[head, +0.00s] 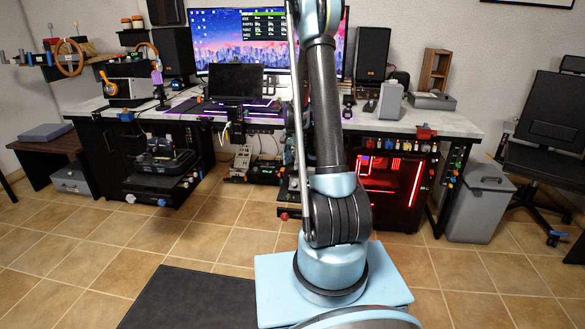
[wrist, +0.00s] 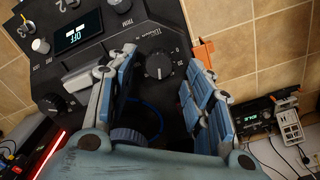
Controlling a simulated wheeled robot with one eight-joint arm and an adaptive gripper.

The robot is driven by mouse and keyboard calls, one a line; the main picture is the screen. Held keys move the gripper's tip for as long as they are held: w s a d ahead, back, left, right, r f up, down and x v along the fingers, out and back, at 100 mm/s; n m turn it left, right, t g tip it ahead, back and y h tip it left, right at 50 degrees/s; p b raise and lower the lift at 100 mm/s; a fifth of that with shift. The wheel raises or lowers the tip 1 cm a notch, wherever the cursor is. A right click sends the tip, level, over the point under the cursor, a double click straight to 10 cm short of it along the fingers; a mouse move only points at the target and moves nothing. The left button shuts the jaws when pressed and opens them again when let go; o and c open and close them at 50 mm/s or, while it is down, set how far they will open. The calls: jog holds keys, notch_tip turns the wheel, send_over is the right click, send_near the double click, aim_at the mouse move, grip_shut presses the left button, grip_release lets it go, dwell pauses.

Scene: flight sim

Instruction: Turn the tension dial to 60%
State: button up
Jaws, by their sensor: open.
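A black round dial (wrist: 158,65) with pale scale marks around it sits on a dark angled panel (wrist: 100,30) in the wrist view. It is probably the tension dial, but the lettering above it is too small to read surely. Its exact setting cannot be read. My gripper (wrist: 160,80) is open, with one blue finger left of the dial and one right of it. I see no clear contact between the fingers and the dial. In the head view my arm rises out of the top of the picture, and the gripper is not seen there.
The panel also carries a small lit display (wrist: 78,32), a silver knob (wrist: 40,46) and another black knob (wrist: 51,103). An orange part (wrist: 203,50) is close by the right finger. In the head view, the desk (head: 440,120) holds monitors and speakers.

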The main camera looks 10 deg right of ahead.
notch_tip(320, 180, up, 9)
dwell(0.4)
jog(key=shift+r, duration=0.15)
notch_tip(320, 180, up, 5)
jog(key=n, duration=1.3)
send_over(293, 170)
jog(key=w, duration=0.2)
notch_tip(293, 170, down, 17)
jog(key=shift+s+d, duration=0.15)
jog(key=shift+m, duration=0.3)
jog(key=c, duration=1)
